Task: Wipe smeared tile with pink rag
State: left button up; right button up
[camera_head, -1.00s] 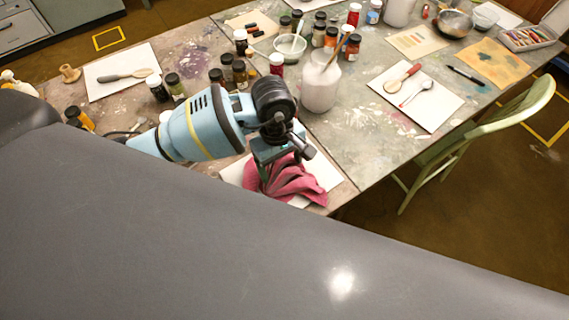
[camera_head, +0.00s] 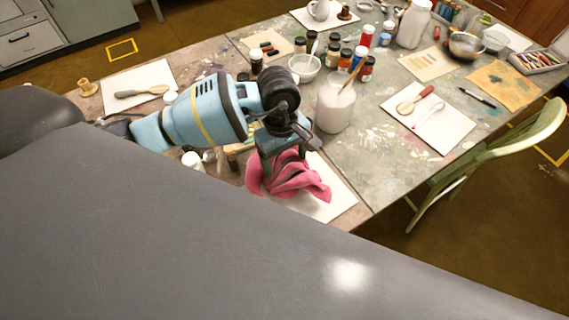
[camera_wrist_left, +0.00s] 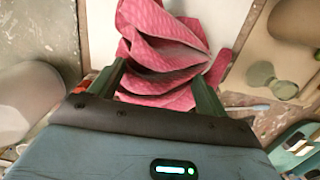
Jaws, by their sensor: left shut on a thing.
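My left gripper (camera_head: 277,150) is shut on the pink rag (camera_head: 296,180), a bunched, folded cloth. The rag lies over a white tile (camera_head: 335,200) at the table's front corner and covers part of it. In the left wrist view the rag (camera_wrist_left: 165,50) spreads out from between the two fingers (camera_wrist_left: 160,80), with part of the white tile (camera_wrist_left: 102,30) showing at its left. I cannot make out a smear on the visible part of the tile. My right gripper is not in view.
A white jar with a brush (camera_head: 336,105) stands close behind the rag. A white board with a spoon (camera_head: 430,118) lies to the right, and another board (camera_head: 135,85) at the left. Several small bottles stand behind. A green chair (camera_head: 500,150) is at the right edge.

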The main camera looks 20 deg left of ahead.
pick_arm(q)
notch_tip(320, 180, up, 2)
jog(key=shift+w+a+p, duration=0.15)
jog(key=shift+p, duration=0.15)
jog(key=shift+r+p, duration=0.4)
jog(key=shift+r, duration=0.6)
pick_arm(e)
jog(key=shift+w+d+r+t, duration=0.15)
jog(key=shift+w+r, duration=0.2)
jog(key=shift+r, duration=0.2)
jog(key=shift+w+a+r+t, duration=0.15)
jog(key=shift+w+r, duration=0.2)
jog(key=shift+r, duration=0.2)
pick_arm(q)
jog(key=shift+f, duration=0.1)
